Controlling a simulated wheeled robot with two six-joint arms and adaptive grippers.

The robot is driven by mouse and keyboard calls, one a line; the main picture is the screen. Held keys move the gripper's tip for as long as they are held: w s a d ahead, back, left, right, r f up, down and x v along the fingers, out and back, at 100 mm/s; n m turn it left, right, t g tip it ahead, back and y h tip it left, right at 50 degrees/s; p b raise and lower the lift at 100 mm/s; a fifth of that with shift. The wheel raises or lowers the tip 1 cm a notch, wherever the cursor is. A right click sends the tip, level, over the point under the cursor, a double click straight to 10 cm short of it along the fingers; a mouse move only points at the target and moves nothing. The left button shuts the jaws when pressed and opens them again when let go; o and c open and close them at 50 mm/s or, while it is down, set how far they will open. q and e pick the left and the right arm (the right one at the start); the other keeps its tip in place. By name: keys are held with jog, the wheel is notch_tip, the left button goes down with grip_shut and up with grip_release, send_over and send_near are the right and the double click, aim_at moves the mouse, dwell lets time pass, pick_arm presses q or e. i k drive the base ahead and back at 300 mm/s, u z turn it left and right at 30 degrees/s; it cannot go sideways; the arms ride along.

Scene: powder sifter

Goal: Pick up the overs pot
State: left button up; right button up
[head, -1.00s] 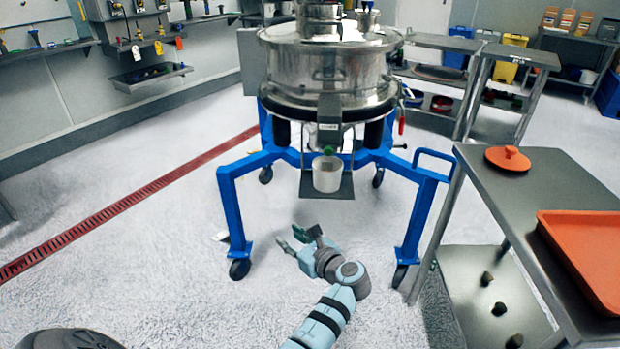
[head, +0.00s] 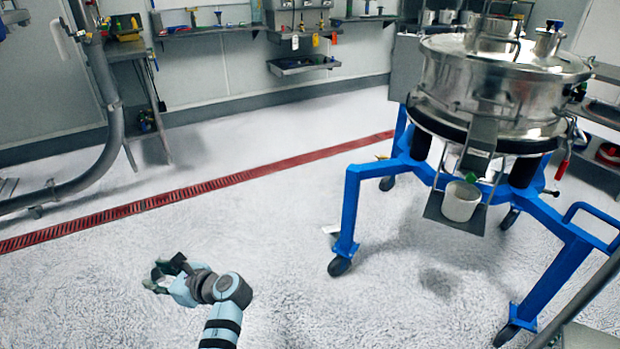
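The overs pot, a white round pot (head: 461,202), stands on a small grey shelf (head: 440,215) under the outlet of the steel sifter (head: 500,85), right of centre in the head view. A green piece shows at its rim. My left gripper (head: 160,274) is low at the left of the view, over the floor, well to the left of the pot. Its fingers are apart with nothing between them. My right gripper is out of the view.
The sifter stands on a blue wheeled frame (head: 348,215), with a leg between my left gripper and the pot. A red floor drain (head: 200,188) crosses behind. Wall shelves (head: 303,66) hold tools. The floor at centre left is free.

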aim_at(460, 202)
jog(key=u, duration=0.1)
jog(key=i, duration=1.05)
jog(key=z, duration=2.5)
jog(key=i, duration=0.1)
jog(key=z, duration=0.25)
